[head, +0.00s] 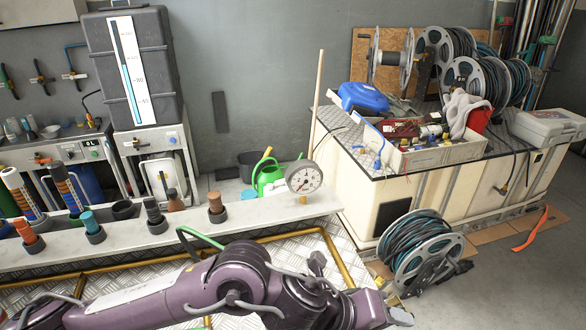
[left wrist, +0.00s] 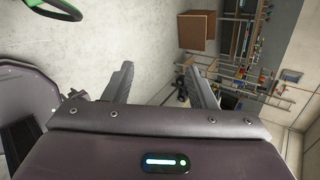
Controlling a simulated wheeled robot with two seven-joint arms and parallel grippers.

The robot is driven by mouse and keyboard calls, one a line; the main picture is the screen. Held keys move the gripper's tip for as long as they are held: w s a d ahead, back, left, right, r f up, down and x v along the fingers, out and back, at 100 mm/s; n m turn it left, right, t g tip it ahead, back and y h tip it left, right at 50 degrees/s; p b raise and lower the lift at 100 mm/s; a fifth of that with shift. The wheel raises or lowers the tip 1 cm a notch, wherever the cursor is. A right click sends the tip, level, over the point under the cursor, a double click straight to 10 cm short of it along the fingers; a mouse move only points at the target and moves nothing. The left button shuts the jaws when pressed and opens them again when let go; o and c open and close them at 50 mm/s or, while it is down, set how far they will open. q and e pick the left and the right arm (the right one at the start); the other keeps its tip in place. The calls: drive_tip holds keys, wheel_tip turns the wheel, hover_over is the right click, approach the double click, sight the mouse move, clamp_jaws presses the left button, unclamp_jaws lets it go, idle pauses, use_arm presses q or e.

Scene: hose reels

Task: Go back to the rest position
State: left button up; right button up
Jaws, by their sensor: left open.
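My left arm comes in from the left along the bottom of the head view, with purple-grey links. My left gripper (head: 398,314) is at its end at the lower right, small and partly cut off by the bottom edge. In the left wrist view my left gripper (left wrist: 158,70) shows two dark fingers spread apart with nothing between them. My right gripper is not in view.
A hose reel (head: 420,250) stands on the floor just beyond my left gripper. A pale bench (head: 110,241) with a pressure gauge (head: 304,177) runs behind the arm. A workbench (head: 370,196) with reels and a crate is at right. Floor at lower right is mostly free.

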use_arm(q)
wheel_tip(320, 180, up, 4)
drive_tip(key=d+r+n+t+h, duration=0.1)
drive_tip(key=d+n+t+h, duration=0.15)
drive_tip(key=n, duration=0.25)
drive_tip(key=w+a+n+t+y, duration=0.3)
drive_tip(key=w+a+n+t, duration=0.25)
drive_tip(key=a+n, duration=0.4)
drive_tip(key=w+a+f+n+y, duration=0.2)
drive_tip(key=a+f+n+y, duration=0.25)
drive_tip(key=a+n, duration=0.35)
drive_tip(key=s+a+f+n+g+y, duration=0.3)
drive_tip(key=s+a+f+n, duration=0.3)
drive_tip(key=a, duration=0.3)
drive_tip(key=s+a+f+n+g+y, duration=0.25)
drive_tip(key=s+a+f+n, duration=0.35)
drive_tip(key=a, duration=0.4)
drive_tip(key=s+f+g+b, duration=0.2)
drive_tip(key=s+f+g, duration=0.1)
drive_tip(key=f, duration=3.2)
drive_tip(key=s+a+f+b, duration=0.1)
drive_tip(key=s+f, duration=0.8)
drive_tip(key=s+a+f+m+b, duration=0.1)
drive_tip(key=s+a+f, duration=0.1)
drive_tip(key=s+f, duration=0.7)
drive_tip(key=shift+s+a+f+g, duration=0.2)
drive_tip(key=shift+s+a+g, duration=0.15)
drive_tip(key=shift+s, duration=0.25)
